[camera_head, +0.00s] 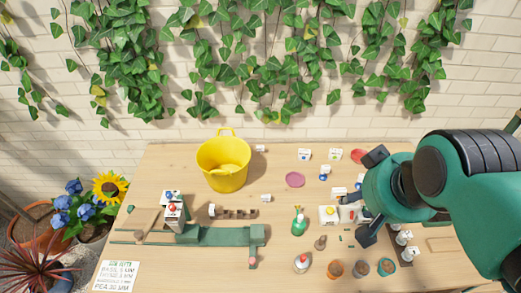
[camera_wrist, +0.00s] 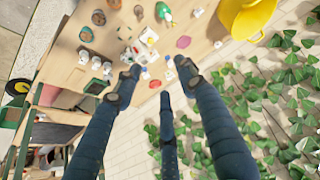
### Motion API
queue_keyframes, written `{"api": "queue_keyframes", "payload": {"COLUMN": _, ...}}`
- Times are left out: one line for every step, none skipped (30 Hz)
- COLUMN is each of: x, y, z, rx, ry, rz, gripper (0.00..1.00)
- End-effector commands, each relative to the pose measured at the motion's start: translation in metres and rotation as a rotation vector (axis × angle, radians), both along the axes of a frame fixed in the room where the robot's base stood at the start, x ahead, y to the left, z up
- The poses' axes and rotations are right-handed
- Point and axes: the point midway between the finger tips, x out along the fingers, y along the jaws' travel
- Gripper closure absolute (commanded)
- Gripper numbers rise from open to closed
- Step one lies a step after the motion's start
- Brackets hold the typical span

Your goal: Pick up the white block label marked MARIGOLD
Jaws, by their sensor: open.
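Several small white block labels stand on the wooden table: one at the back (camera_head: 304,154), another beside it (camera_head: 335,155), one near the yellow tub (camera_head: 260,148), one nearer the middle (camera_head: 266,198) and one close to my gripper (camera_head: 338,193). Their print is too small to read, so I cannot tell which is marked MARIGOLD. My gripper (camera_head: 364,196) is open over the right part of the table. In the wrist view its spread fingers (camera_wrist: 157,68) have small white blocks between and beyond the tips, with nothing visibly held.
A yellow tub (camera_head: 222,178) stands at the back left. A green bottle (camera_head: 298,222), brown pots (camera_head: 335,269) and a pink disc (camera_head: 294,180) are on the table. A green fixture (camera_head: 215,236) lies front left. Ivy hangs on the brick wall behind.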

Motion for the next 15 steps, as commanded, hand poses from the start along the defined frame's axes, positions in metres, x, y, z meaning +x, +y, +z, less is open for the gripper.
{"api": "queue_keyframes", "payload": {"x": 0.003, "y": -0.003, "z": -0.002, "rx": -0.016, "ry": 0.007, "rz": 0.006, "gripper": 0.59}}
{"api": "queue_keyframes", "payload": {"x": 0.004, "y": -0.005, "z": -0.003, "rx": -0.030, "ry": 0.012, "rz": 0.011, "gripper": 0.59}}
{"api": "queue_keyframes", "payload": {"x": 0.007, "y": -0.009, "z": -0.005, "rx": -0.052, "ry": 0.021, "rz": 0.020, "gripper": 0.59}}
{"api": "queue_keyframes", "payload": {"x": 0.010, "y": -0.012, "z": -0.007, "rx": -0.071, "ry": 0.029, "rz": 0.028, "gripper": 0.59}}
{"api": "queue_keyframes", "payload": {"x": 0.013, "y": -0.016, "z": -0.010, "rx": -0.095, "ry": 0.037, "rz": 0.037, "gripper": 0.59}}
{"api": "queue_keyframes", "payload": {"x": 0.018, "y": -0.022, "z": -0.012, "rx": -0.129, "ry": 0.049, "rz": 0.051, "gripper": 0.59}}
{"api": "queue_keyframes", "payload": {"x": 0.023, "y": -0.027, "z": -0.014, "rx": -0.159, "ry": 0.060, "rz": 0.063, "gripper": 0.59}}
{"api": "queue_keyframes", "payload": {"x": 0.027, "y": -0.033, "z": -0.017, "rx": -0.191, "ry": 0.071, "rz": 0.077, "gripper": 0.59}}
{"api": "queue_keyframes", "payload": {"x": 0.034, "y": -0.041, "z": -0.020, "rx": -0.237, "ry": 0.087, "rz": 0.097, "gripper": 0.59}}
{"api": "queue_keyframes", "payload": {"x": 0.041, "y": -0.047, "z": -0.021, "rx": -0.273, "ry": 0.099, "rz": 0.114, "gripper": 0.59}}
{"api": "queue_keyframes", "payload": {"x": 0.047, "y": -0.053, "z": -0.024, "rx": -0.313, "ry": 0.113, "rz": 0.134, "gripper": 0.59}}
{"api": "queue_keyframes", "payload": {"x": 0.056, "y": -0.061, "z": -0.027, "rx": -0.367, "ry": 0.129, "rz": 0.160, "gripper": 0.59}}
{"api": "queue_keyframes", "payload": {"x": 0.064, "y": -0.067, "z": -0.029, "rx": -0.410, "ry": 0.144, "rz": 0.182, "gripper": 0.59}}
{"api": "queue_keyframes", "payload": {"x": 0.072, "y": -0.073, "z": -0.031, "rx": -0.452, "ry": 0.157, "rz": 0.204, "gripper": 0.59}}
{"api": "queue_keyframes", "payload": {"x": 0.083, "y": -0.081, "z": -0.033, "rx": -0.509, "ry": 0.173, "rz": 0.235, "gripper": 0.59}}
